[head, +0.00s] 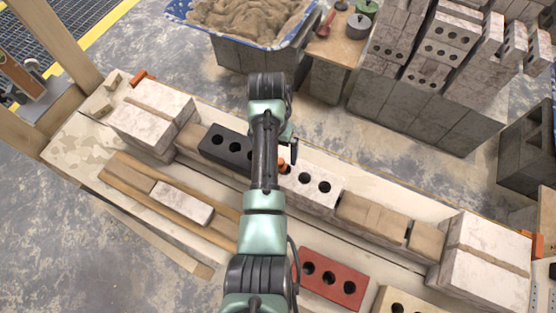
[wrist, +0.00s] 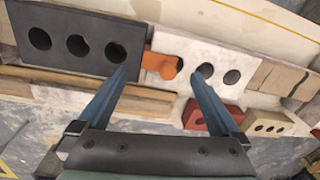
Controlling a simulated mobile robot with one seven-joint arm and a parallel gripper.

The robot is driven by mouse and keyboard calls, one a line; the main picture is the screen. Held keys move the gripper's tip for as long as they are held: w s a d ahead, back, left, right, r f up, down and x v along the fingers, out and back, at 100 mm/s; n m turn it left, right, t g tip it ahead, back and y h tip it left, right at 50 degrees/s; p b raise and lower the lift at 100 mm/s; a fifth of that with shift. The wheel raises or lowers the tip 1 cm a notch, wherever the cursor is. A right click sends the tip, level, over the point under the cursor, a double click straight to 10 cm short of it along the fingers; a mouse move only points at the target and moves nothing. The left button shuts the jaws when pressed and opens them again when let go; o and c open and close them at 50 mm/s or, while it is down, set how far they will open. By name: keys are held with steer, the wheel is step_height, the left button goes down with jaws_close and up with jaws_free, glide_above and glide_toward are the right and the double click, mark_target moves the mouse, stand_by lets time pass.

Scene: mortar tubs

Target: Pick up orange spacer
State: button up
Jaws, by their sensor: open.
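The orange spacer (wrist: 160,65) sits between the black brick and the white brick in the wrist view, with a rounded knob on it. In the head view only a small part of the spacer (head: 283,164) shows beside my arm, which hides the rest. My gripper (wrist: 160,76) is open and empty in the wrist view, with its two blue fingers on either side of the spacer in the picture. I cannot tell how far the fingertips are from it. In the head view my arm hides most of the gripper.
A black brick (head: 228,146) and a white brick (head: 316,186) with holes lie in a row, with wooden blocks (head: 373,217) to the right. A red brick (head: 332,280) lies in front. White blocks (head: 152,117) and (head: 487,258) stand at the row's ends. A sand tub (head: 250,58) stands behind.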

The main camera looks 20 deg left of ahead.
step_height(320, 180, down, 4)
steer(key=shift+f, duration=0.1)
jaws_close()
stand_by(0.5)
